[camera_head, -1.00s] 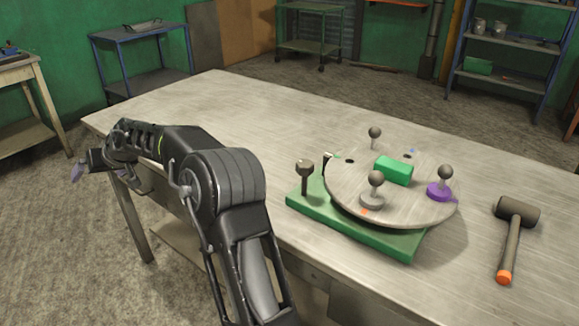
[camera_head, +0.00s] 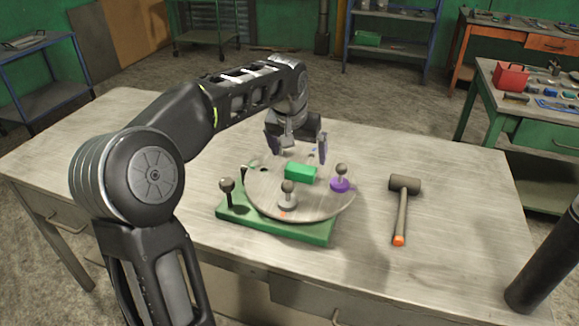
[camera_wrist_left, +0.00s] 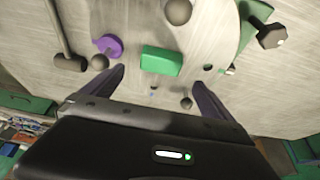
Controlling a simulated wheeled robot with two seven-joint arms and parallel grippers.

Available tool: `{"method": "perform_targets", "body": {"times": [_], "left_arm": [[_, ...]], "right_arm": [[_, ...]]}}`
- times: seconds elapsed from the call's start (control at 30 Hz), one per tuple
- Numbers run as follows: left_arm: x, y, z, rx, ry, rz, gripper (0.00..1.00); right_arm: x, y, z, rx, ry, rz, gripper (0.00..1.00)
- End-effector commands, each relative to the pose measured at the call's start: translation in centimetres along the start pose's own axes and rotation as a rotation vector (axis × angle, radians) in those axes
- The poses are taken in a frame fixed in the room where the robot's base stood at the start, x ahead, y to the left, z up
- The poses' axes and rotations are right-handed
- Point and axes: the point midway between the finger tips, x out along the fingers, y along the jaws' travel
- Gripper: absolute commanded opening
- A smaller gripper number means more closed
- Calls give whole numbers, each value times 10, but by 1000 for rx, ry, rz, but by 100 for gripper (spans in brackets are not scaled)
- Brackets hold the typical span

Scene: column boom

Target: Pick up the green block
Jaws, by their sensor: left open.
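The green block (camera_head: 300,172) lies on the round grey disc (camera_head: 262,199), near its middle. The disc sits on a green base plate (camera_head: 270,228) on the table. My left gripper (camera_head: 298,155) is open above the far side of the disc, its two fingers apart and pointing down. In the left wrist view the block (camera_wrist_left: 161,60) shows ahead of and between the two fingertips, touching neither. My right gripper is not in view.
On the disc stand a grey knob (camera_head: 288,195) and a purple-based knob (camera_head: 341,180). A dark knob (camera_head: 227,187) rises from the base's left corner. A mallet (camera_head: 403,205) lies to the right. Bare table (camera_head: 455,220) lies beyond it.

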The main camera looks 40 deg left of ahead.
Motion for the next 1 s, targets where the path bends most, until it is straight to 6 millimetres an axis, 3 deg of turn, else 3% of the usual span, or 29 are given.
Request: {"method": "perform_targets", "body": {"times": [0.27, 0.57, 1.0], "left_arm": [[2, 0, 0, 0, -1, 0, 98], [26, 0, 0, -1, -1, 0, 98], [37, -1, 2, -1, -2, 0, 98]], "right_arm": [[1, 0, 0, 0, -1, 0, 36], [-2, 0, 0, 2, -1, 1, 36], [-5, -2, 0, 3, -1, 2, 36]]}}
